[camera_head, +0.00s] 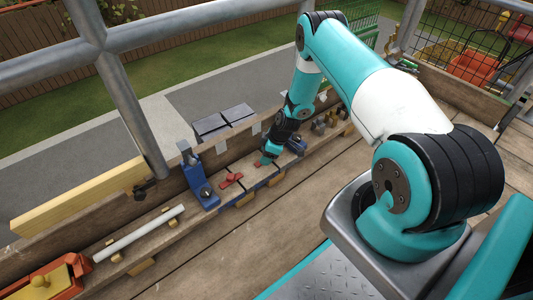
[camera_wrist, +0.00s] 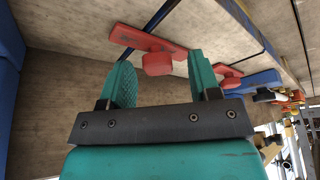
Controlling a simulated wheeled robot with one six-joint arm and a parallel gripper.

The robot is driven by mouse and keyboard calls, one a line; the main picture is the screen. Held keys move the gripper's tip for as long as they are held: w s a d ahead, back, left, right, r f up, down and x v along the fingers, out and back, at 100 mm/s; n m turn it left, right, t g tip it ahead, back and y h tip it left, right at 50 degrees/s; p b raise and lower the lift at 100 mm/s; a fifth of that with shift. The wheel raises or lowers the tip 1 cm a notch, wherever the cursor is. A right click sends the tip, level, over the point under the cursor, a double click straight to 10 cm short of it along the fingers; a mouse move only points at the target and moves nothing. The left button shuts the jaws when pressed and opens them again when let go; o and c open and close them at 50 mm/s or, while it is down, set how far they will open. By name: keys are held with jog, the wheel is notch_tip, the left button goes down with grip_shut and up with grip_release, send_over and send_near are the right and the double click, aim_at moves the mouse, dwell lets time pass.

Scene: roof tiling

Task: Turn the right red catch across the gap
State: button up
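In the head view the left catch (camera_head: 231,180) is in plain sight, and the right catch (camera_head: 259,164) is partly hidden by my gripper (camera_head: 267,158), low over the ledge. In the wrist view my gripper (camera_wrist: 158,58) is open, with empty space between its green fingers. The left catch (camera_wrist: 130,37) shows beyond the fingertips, its bar across a dark gap line. The right catch (camera_wrist: 229,71) shows just right of the right finger, partly behind it. I cannot tell whether a finger touches either catch.
The blue clamp (camera_head: 204,190) stands left of the catches. Another blue part (camera_head: 297,145) and several brass fittings (camera_head: 322,125) stand to the right. Two dark slabs (camera_head: 224,121) lie behind the ledge. A pale rod (camera_head: 140,232) lies at the left. The plank deck in front is clear.

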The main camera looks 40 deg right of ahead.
jog(key=shift+r, duration=0.1)
jog(key=p+v, duration=0.8)
jog(key=v, duration=0.9)
jog(key=shift+r, duration=0.15)
